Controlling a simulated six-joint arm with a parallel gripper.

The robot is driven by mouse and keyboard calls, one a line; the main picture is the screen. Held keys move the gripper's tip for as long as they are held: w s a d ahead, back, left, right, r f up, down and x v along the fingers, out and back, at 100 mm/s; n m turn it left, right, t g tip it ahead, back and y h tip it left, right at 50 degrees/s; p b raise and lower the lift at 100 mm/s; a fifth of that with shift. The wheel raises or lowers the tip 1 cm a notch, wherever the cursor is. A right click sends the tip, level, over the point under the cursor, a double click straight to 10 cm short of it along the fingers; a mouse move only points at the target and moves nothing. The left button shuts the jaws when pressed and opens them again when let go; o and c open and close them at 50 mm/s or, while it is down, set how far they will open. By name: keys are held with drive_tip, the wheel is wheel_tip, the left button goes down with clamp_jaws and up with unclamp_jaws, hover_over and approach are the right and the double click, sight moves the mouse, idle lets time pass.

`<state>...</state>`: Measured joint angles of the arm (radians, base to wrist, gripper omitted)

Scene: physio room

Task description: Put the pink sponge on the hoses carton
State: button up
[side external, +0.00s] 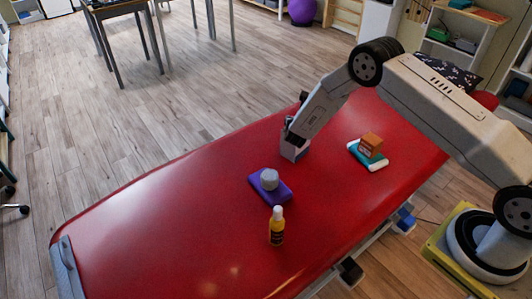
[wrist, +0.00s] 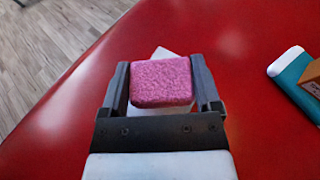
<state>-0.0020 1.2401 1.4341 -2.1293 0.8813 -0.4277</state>
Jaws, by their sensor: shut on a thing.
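The pink sponge (wrist: 161,82) sits between the two fingers of my gripper (wrist: 163,88) in the wrist view, and the gripper is shut on it. In the side view my gripper (side external: 291,130) is over a small white box (side external: 295,152) on the red table; the sponge cannot be made out there. The white box partly shows beyond and under the sponge in the wrist view (wrist: 163,53). Whether sponge and box touch I cannot tell. A small orange-brown carton (side external: 371,142) lies on a teal and white item to the right. No lettering is readable on either box.
The teal and white item (side external: 366,159) lies right of my gripper. A purple block (side external: 284,194) with a grey round piece (side external: 269,179) on it and a yellow bottle (side external: 277,229) stand nearer the front. The left part of the red table (side external: 150,231) is clear.

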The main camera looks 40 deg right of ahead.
drive_tip(key=shift+f, duration=0.3)
drive_tip(key=o, duration=1)
drive_tip(key=shift+r, duration=0.2)
drive_tip(key=v, duration=1.2)
drive_tip(key=shift+f, duration=0.15)
